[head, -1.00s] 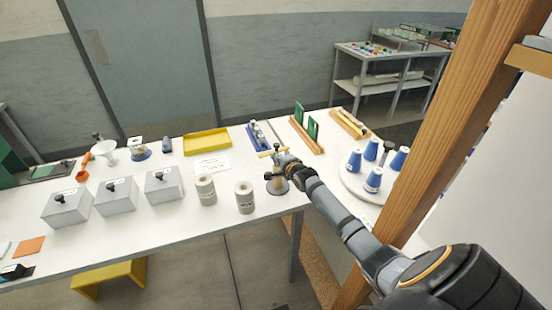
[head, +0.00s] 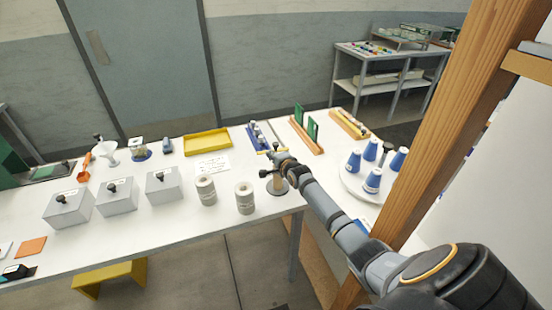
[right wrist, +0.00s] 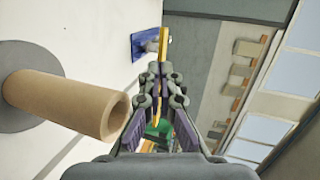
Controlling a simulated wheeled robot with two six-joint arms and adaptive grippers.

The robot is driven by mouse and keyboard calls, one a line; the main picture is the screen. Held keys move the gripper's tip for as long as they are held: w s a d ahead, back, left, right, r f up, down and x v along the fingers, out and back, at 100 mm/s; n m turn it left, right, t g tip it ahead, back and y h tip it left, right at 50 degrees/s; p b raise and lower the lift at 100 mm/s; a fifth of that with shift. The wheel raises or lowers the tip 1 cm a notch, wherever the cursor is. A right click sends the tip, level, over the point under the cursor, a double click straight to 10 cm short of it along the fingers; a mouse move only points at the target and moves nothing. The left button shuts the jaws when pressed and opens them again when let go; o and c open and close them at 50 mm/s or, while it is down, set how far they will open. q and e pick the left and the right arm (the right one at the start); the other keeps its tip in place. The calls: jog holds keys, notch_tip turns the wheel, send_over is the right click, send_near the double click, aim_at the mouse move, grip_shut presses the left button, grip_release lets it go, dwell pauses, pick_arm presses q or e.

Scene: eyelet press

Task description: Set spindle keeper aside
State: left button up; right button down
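A yellow bar, which looks like the spindle keeper (right wrist: 163,43), sits between the fingertips of my right gripper (right wrist: 160,72) in the right wrist view. The fingers are close together on it. In the head view my right gripper (head: 276,157) is over the back part of the table, and the yellow bar (head: 265,152) shows only as a small piece at its tip. A tan tube (right wrist: 65,100) on a round grey base stands apart from the gripper, at left in the wrist view. In the head view it is partly hidden by my arm. My left gripper is out of view.
Two pale rolls (head: 245,198) and several grey boxes (head: 115,196) stand along the front. A yellow tray (head: 207,142), a white card (head: 212,166) and a blue fixture (head: 256,137) lie behind. Blue-capped cones (head: 372,180) stand at right, near a wooden post (head: 440,150).

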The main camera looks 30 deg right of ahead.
jog(key=shift+w, duration=0.9)
